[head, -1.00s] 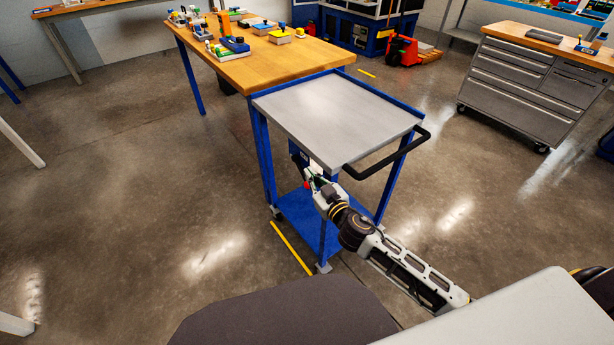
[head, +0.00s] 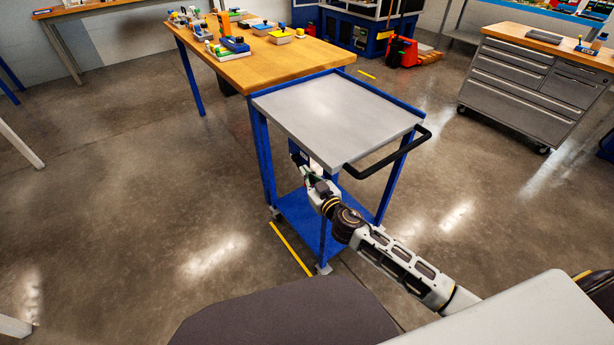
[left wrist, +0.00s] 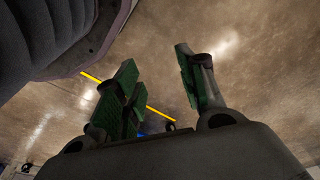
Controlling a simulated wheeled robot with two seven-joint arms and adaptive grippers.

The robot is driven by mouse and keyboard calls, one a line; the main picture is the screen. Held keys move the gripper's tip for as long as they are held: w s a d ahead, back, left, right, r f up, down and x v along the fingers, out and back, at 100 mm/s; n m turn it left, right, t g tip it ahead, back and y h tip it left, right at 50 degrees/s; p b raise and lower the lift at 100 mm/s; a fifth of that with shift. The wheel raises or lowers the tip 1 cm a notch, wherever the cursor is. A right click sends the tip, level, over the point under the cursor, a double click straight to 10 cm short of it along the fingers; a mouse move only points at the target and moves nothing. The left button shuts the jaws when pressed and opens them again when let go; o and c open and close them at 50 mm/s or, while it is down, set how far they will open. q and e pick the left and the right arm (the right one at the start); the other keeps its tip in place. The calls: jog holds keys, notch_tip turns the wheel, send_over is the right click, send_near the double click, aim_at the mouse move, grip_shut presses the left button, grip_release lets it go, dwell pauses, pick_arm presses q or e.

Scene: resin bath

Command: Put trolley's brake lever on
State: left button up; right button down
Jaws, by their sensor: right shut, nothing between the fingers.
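The trolley (head: 330,112) has a grey top, blue legs, a blue lower shelf and a black push handle (head: 388,153) at its right end. A small dark blue box (head: 297,153) hangs under the top at the near-left side. My right gripper (head: 305,174) is at the trolley's near side, below the top and just under this box. Its green-padded fingers are shut with nothing between them. I cannot make out the brake lever; the gripper may cover it. My left gripper (left wrist: 164,90) shows in the left wrist view, fingers apart and empty, over floor.
A wooden workbench (head: 262,66) with several parts on it adjoins the trolley's far end. A grey drawer cabinet (head: 530,88) stands at the right. A yellow floor line (head: 290,248) runs beside the trolley. The floor to the left is clear.

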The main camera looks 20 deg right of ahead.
pick_arm(q)
jog(key=shift+s, duration=0.15)
pick_arm(e)
jog(key=shift+f, duration=0.2)
pick_arm(q)
jog(key=shift+d+r+b, duration=0.2)
jog(key=shift+r+b, duration=0.1)
jog(key=shift+r, duration=0.55)
jog(key=shift+d+r+b, duration=0.15)
jog(key=shift+r+b, duration=0.1)
jog(key=shift+r, duration=0.55)
pick_arm(e)
jog(key=shift+w+f, duration=0.1)
jog(key=shift+f, duration=0.25)
jog(key=shift+r, duration=0.1)
